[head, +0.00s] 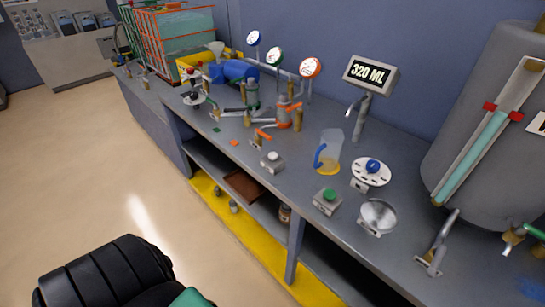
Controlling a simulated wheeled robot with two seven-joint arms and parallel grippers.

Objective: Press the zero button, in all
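Two push buttons on small grey boxes stand on the grey workbench (225,151) in the head view. One has a white cap (272,156), left of the clear jug. The other has a green cap (329,194), in front of the jug. Their labels are too small to read, so I cannot tell which is the zero button. A display (371,74) on a post reads 320 ML. Neither of my grippers is in view.
A clear jug (330,148) with a blue handle and some yellow liquid stands under a spout (354,106). A blue knob on a white dial (371,173) and a round metal dish (379,215) are to its right. A large grey tank (470,130) bounds the right.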

